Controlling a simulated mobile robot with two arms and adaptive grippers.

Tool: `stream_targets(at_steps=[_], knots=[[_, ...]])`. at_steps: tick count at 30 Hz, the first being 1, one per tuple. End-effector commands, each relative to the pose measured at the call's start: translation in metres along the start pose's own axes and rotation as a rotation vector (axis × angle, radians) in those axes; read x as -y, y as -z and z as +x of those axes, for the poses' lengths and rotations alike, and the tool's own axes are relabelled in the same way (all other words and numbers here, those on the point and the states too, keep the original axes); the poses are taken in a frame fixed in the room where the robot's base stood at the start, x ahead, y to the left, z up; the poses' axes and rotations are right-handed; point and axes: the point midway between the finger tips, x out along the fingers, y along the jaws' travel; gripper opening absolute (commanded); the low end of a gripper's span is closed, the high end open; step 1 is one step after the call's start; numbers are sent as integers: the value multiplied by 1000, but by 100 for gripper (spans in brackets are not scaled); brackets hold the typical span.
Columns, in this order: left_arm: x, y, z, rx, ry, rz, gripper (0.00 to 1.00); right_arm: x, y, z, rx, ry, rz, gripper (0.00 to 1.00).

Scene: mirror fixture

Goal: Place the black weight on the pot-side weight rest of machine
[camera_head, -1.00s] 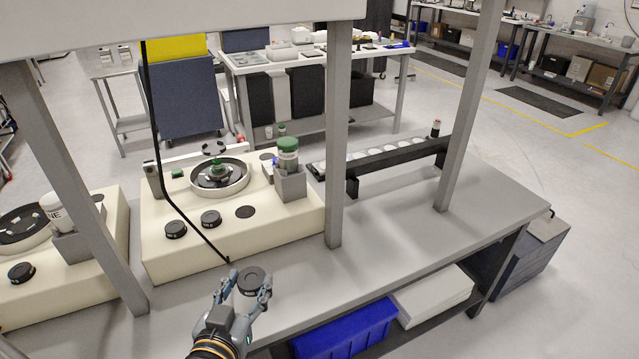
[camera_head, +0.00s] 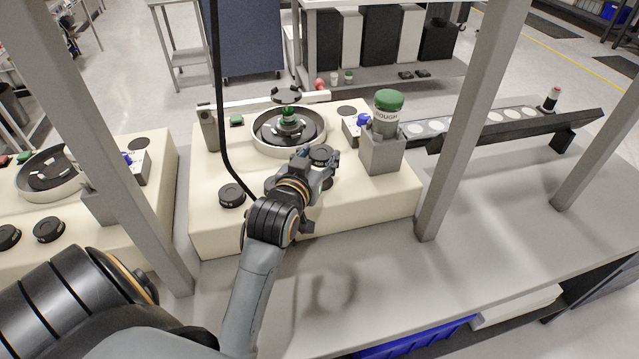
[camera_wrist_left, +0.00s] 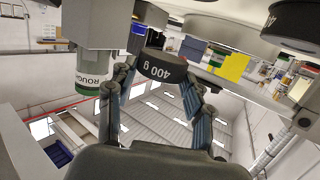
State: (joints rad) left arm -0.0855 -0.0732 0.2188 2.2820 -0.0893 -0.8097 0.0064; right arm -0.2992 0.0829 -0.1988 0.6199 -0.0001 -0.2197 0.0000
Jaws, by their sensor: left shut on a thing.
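My left gripper (camera_head: 322,166) is shut on a black round weight (camera_head: 321,153). The weight is tilted in the wrist view (camera_wrist_left: 160,66), where it reads "400 g" upside down. The gripper holds it over the front right of the cream machine (camera_head: 215,225), left of the grey holder (camera_head: 381,153) with the green-lidded ROUGH bottle (camera_head: 388,112). A flat dark round rest shows partly under the gripper (camera_head: 328,184); the gripper and weight hide most of it. I cannot tell any contact. My right gripper is not in view.
Another black weight (camera_head: 232,195) sits at the machine's front left; one beside it is mostly hidden by my arm. The round plate (camera_head: 289,131) lies behind the gripper. A grey post (camera_head: 468,120) stands right of the holder. A second machine (camera_head: 120,215) is left.

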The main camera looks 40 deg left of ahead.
Motion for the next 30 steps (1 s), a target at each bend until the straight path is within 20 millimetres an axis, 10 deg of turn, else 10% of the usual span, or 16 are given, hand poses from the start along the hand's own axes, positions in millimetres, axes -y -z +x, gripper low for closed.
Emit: stream_targets(at_steps=[13, 26, 27, 30], knots=[[-1, -54, 11, -3, -1, 1, 2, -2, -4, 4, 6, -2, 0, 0], [-1, -62, 12, -7, -1, 1, 2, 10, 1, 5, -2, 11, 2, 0], [-1, -64, 12, -3, -1, 1, 57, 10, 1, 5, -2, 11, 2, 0], [-1, -63, 12, -3, -1, 1, 74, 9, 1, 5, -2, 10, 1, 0]])
